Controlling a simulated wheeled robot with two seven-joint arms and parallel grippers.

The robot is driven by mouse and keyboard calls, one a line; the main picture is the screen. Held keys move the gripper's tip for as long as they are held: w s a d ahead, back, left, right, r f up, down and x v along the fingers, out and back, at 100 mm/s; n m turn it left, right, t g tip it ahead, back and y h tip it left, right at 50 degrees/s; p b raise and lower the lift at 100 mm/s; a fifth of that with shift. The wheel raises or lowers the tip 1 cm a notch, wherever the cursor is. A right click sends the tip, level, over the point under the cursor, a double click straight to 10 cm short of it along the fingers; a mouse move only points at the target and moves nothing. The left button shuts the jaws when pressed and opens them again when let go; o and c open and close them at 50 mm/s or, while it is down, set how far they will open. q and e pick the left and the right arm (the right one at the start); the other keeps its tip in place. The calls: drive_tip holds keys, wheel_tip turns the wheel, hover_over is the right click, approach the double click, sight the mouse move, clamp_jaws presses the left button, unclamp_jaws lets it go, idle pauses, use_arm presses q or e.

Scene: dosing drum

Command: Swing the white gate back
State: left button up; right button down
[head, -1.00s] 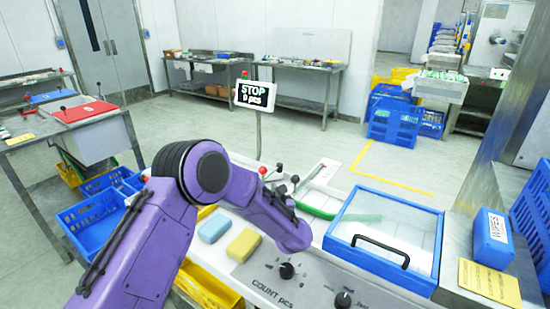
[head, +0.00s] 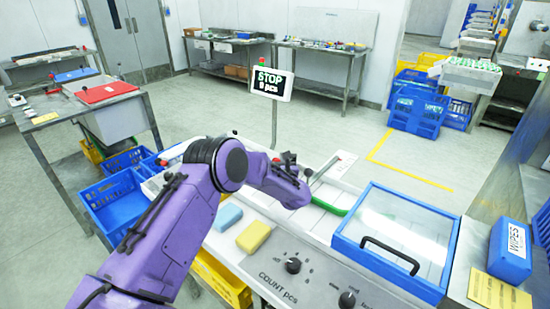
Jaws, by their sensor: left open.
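My left arm comes in from the left, and its purple wrist reaches over the white machine top. My left gripper (head: 290,168) is at the far end of that wrist, open; its fingers are small and partly hidden. A thin pale bar (head: 324,168) stands tilted just right of it; I cannot tell whether this is the white gate or whether they touch. A green curved strip (head: 330,207) lies in the channel nearby. No other gate-like part shows clearly; the wrist covers part of the channel. My right gripper is not in view.
A blue-framed clear lid (head: 438,288) with a black handle covers the channel's right side. A sign reading STOP, 9 pcs (head: 272,83) stands behind. Blue and yellow sponges (head: 253,236) and count knobs (head: 293,265) are in front. A blue wipes box (head: 510,252) is at right.

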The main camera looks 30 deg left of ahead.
use_arm(q)
clamp_jaws()
